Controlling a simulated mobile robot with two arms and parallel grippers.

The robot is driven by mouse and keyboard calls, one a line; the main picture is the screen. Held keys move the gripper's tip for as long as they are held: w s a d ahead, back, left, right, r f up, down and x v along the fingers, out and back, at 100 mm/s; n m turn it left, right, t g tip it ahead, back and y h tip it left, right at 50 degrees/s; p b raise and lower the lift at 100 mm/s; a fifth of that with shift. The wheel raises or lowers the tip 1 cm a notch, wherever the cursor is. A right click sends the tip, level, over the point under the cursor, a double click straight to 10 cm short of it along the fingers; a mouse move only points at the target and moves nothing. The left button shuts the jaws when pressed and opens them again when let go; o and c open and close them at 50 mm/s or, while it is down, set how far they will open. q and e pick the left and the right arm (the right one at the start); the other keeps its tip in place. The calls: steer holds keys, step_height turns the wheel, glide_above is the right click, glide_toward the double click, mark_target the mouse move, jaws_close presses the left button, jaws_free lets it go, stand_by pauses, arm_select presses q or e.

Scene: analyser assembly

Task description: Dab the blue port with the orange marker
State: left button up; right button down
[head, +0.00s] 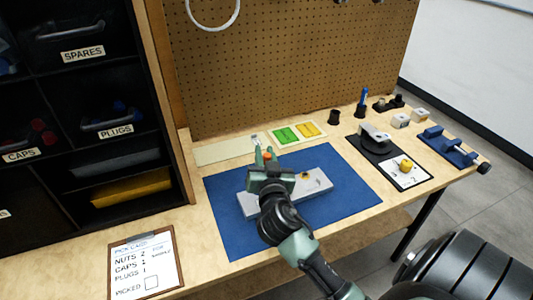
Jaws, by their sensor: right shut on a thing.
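My right gripper (268,165) reaches in from the lower right over the blue mat (350,190). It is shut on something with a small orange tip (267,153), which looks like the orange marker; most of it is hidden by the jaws. Under and beside the gripper a light grey block (318,184) lies on the mat, with a small yellowish fitting (304,175) on its top. My gripper and wrist cover much of the block. I cannot make out a blue port on it. My left gripper is not in view.
A blue marker (363,97) stands upright at the back, with a black cup (334,116) left of it. Green and yellow trays (298,134) lie behind the mat. A black fixture (374,138), a white card (404,171) and a blue fixture (447,147) stand right. Shelves (90,110) rise left.

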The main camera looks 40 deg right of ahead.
arm_select(q)
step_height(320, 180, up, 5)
steer(key=p, duration=0.6)
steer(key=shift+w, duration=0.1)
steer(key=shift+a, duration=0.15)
stand_by(0.3)
